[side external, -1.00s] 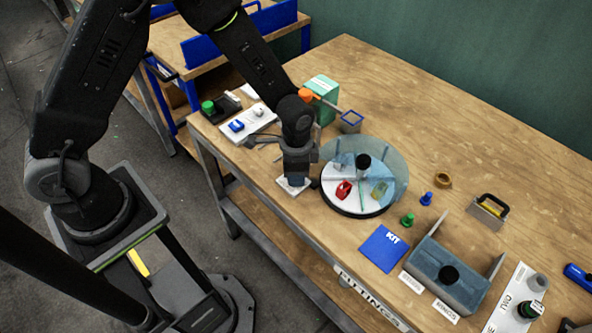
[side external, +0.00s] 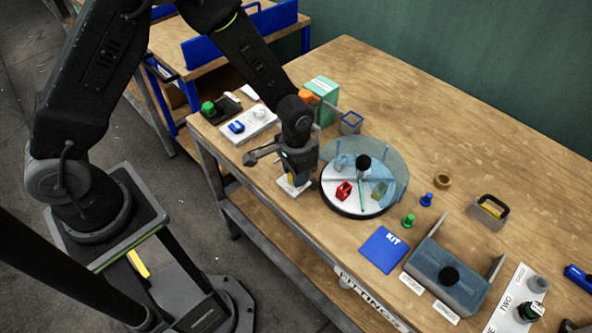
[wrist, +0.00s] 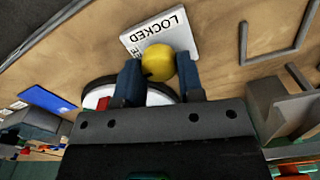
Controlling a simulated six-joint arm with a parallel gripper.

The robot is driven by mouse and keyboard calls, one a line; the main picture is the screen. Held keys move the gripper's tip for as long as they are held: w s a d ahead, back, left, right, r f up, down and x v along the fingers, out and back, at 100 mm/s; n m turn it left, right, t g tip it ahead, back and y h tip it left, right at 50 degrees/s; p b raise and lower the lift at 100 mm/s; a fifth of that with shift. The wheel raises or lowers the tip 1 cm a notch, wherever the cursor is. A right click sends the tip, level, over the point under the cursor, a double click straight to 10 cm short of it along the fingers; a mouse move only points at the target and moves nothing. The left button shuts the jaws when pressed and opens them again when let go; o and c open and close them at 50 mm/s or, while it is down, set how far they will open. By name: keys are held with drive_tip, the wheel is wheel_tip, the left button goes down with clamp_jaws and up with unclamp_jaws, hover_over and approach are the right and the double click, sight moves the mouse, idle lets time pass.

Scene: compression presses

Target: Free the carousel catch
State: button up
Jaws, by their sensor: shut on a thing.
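The carousel (side external: 350,205) is a round white turntable with a black rim under a clear bluish cover. A red piece (side external: 343,190) and other small parts show inside it. Left of it, at the bench edge, is a small white catch plate (side external: 290,191), marked LOCKED in the wrist view (wrist: 140,40). A round yellow knob (wrist: 158,62) stands at that plate. My gripper (side external: 293,178) is shut on the yellow knob, one finger on each side. The fingers hide part of the knob and plate. The carousel's white edge also shows behind the left finger (wrist: 97,98).
A teal box (side external: 325,95) and a small blue-rimmed cup (side external: 351,122) stand behind the carousel. Green and blue pegs (side external: 426,199), a blue KIT card (side external: 384,247) and a grey press-like fixture (side external: 440,275) lie to the right. The back of the bench is clear.

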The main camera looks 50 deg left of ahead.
drive_tip(key=o, duration=0.9)
wheel_tip(320, 180, up, 14)
drive_tip(key=shift+f, duration=0.1)
idle(0.3)
